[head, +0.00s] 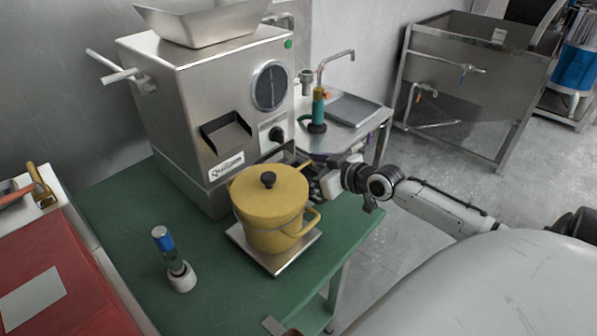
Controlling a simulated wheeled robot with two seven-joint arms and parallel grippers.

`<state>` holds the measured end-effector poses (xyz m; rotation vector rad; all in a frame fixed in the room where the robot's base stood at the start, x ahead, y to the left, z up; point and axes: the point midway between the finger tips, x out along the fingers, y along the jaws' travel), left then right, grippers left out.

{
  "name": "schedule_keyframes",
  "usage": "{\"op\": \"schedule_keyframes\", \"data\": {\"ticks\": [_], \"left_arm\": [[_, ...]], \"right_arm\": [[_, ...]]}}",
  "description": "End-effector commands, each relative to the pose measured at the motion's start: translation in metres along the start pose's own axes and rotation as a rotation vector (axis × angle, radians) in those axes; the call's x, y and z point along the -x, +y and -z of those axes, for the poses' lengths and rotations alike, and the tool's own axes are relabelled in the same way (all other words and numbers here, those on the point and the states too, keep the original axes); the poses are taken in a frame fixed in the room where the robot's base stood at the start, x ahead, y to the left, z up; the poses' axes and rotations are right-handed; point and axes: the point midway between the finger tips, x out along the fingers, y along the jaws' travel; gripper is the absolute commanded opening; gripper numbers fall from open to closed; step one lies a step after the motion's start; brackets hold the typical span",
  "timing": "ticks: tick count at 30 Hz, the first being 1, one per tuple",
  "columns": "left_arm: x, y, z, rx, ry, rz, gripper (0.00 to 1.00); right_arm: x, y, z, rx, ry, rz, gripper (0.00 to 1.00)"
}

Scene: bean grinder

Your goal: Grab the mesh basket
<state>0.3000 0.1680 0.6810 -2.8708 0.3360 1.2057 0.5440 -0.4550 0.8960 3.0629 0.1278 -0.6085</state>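I cannot make out a mesh basket in the head view. My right arm comes in from the right, and its gripper (306,172) is beside the front of the steel grinder (215,95), just behind and right of a yellow lidded pot (270,205). The pot partly hides the fingers, so I cannot tell whether they are open, shut or holding anything. My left gripper is not in view.
The pot stands on a flat metal scale (262,262) on a green table (205,290). A blue-topped tool (174,258) stands front left. A steel side table (350,108) and steel sink (478,75) are behind. Floor at right is clear.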

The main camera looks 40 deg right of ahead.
Motion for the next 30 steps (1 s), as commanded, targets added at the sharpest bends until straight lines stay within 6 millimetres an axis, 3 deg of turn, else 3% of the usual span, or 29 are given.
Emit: {"op": "schedule_keyframes", "data": {"ticks": [4, 13, 20, 30], "left_arm": [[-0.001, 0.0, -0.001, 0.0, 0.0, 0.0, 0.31], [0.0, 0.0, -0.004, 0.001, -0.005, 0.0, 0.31], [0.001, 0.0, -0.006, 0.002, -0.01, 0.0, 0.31], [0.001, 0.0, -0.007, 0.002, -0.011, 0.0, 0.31]], "right_arm": [[-0.014, 0.0, 0.0, -0.001, 0.001, 0.0, 0.94], [-0.016, -0.001, 0.0, 0.001, -0.001, 0.001, 0.94], [-0.016, -0.001, 0.0, 0.001, -0.001, 0.001, 0.55], [-0.015, 0.0, 0.005, 0.002, 0.003, 0.001, 0.53]]}}
